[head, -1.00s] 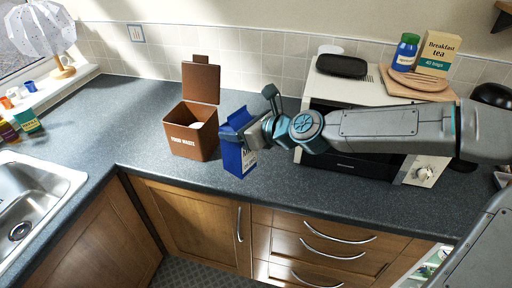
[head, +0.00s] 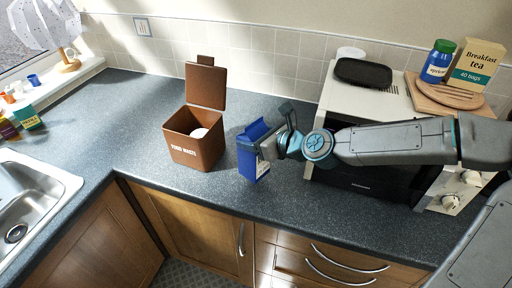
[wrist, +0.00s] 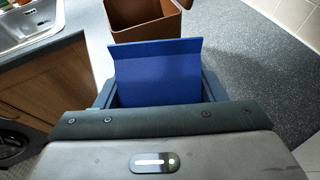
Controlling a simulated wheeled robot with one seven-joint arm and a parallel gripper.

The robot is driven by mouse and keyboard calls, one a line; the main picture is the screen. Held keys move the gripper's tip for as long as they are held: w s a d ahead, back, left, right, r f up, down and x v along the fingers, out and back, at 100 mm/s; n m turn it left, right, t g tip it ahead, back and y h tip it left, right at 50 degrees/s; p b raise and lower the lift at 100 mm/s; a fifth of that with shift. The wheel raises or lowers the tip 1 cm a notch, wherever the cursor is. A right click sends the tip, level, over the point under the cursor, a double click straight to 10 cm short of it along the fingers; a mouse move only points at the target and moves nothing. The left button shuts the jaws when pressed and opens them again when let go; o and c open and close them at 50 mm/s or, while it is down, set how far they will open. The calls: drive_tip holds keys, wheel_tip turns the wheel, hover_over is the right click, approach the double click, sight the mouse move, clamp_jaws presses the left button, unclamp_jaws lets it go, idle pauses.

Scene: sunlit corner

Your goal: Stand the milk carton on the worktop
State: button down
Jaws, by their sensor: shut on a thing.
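The milk carton (head: 247,160) is blue with a gabled top and some white print low on its front. It is roughly upright at the worktop's front part, right of the brown bin. My gripper (head: 268,148) is shut on it from the right, and the carton also fills the space between the fingers in the wrist view (wrist: 157,75). The grey speckled worktop (head: 115,115) lies beneath. I cannot tell whether the carton's base touches it. The gripper hides part of the carton's right side.
An open brown food waste bin (head: 192,152) stands just left of the carton. A microwave (head: 370,110) stands to the right, with a board (head: 445,93), tea box (head: 478,66) and jar (head: 438,62) on top. A sink (head: 40,195) is at far left. Worktop left of the bin is clear.

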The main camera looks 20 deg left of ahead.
drive_tip(key=shift+f, duration=1.75)
drive_tip(key=shift+c, duration=1.6)
unclamp_jaws()
drive_tip(key=shift+f, duration=0.1)
drive_tip(key=v, duration=1.2)
drive_tip(key=shift+r, duration=0.3)
drive_tip(key=shift+f, duration=0.1)
